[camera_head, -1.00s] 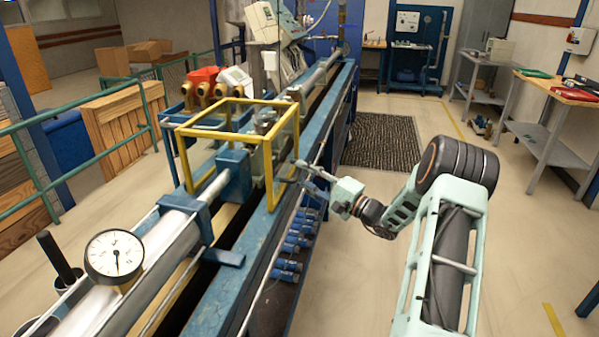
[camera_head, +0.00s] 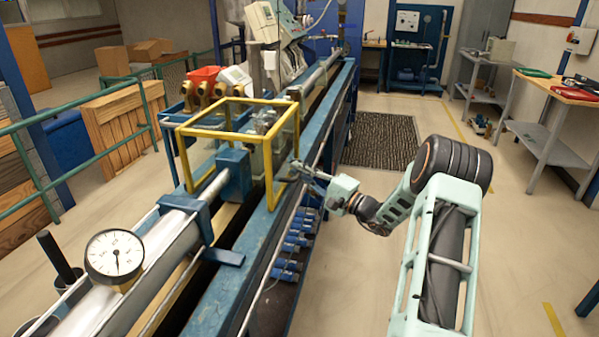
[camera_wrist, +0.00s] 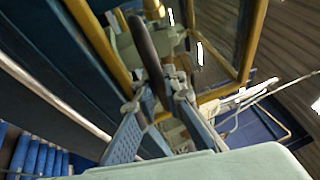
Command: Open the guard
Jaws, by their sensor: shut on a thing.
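The guard (camera_head: 178,155) is a yellow box frame with clear panels, standing over the blue test bench. It looks down over the bench, with its frame upright. My gripper (camera_head: 299,169) is at the guard's right side, reaching in from the right. In the wrist view my gripper (camera_wrist: 157,92) has its two fingers closed around the dark bar-shaped handle (camera_wrist: 146,45) of the guard. The yellow frame (camera_wrist: 98,42) shows behind the handle. The handle is too small to make out clearly in the head view.
A round dial gauge (camera_head: 115,256) sits on the pipe at the front left. Several blue fittings (camera_head: 294,243) line the bench's right side below my gripper. The floor right of the bench is open around my arm. Tables (camera_head: 545,125) stand at the far right.

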